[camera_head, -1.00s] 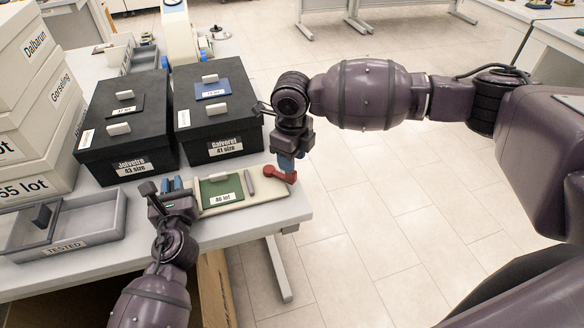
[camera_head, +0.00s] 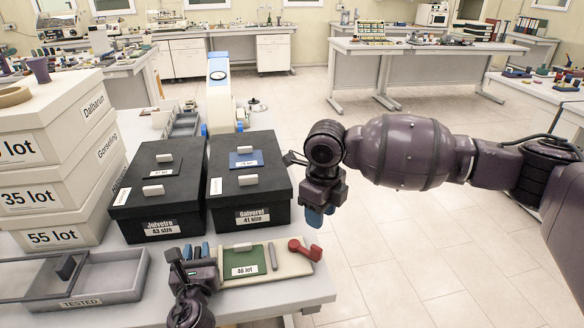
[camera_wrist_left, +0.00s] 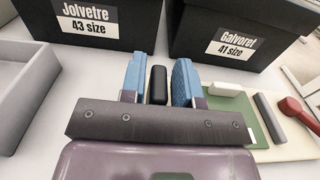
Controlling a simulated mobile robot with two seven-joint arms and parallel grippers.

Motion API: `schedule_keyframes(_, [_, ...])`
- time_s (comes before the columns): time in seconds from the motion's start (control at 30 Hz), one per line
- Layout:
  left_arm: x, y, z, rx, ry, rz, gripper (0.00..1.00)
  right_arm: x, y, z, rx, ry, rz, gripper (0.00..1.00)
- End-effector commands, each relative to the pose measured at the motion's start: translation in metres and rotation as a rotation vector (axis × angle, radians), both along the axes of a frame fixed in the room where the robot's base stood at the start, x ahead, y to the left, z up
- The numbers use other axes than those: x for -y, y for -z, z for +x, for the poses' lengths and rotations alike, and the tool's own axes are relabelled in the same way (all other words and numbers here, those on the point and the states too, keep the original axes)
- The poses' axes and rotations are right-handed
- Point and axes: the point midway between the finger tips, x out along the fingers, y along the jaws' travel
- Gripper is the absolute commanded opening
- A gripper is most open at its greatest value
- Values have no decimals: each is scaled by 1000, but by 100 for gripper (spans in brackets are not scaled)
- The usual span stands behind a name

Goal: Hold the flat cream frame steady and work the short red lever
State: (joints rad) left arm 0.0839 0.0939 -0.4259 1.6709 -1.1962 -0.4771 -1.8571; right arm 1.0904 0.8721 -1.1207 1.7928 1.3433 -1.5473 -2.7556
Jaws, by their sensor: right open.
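The flat cream frame (camera_head: 285,271) lies on the table near its front edge, with a green panel (camera_head: 243,261) labelled 46 lot and a grey bar (camera_head: 272,256). The short red lever (camera_head: 306,250) sits at its right end and shows in the wrist view (camera_wrist_left: 297,112). My left gripper (camera_head: 196,251) is beside the frame's left end, its blue fingers (camera_wrist_left: 158,78) apart. A black piece (camera_wrist_left: 156,86) shows between them, touching neither; I cannot tell what it is. My right gripper (camera_head: 318,214) is open and empty above the lever, clear of it.
Two black boxes, Jolvetre (camera_head: 157,205) and Galvoret (camera_head: 250,197), stand behind the frame. A grey TESTED tray (camera_head: 110,283) lies at the left, below stacked cream boxes (camera_head: 60,190). Open floor is to the right of the table.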

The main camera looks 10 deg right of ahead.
Motion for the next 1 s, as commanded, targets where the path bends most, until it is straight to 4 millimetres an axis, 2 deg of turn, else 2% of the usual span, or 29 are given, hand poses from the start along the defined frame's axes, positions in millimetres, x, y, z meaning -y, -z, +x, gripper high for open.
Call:
schedule_keyframes(0.03, [0,0,0,0,0,0,37,0,0,0,0,0,0,40])
schedule_keyframes(0.1, [0,0,0,0,0,0,47,0,0,0,0,0,0,40])
schedule_keyframes(0.47, [0,0,-4,0,0,0,47,0,0,0,0,0,0,40])
schedule_keyframes(0.63, [0,0,-26,-1,0,-1,47,0,0,0,0,0,0,40])
schedule_keyframes(1.0, [0,0,-94,-2,0,-1,47,0,0,0,0,0,0,40])
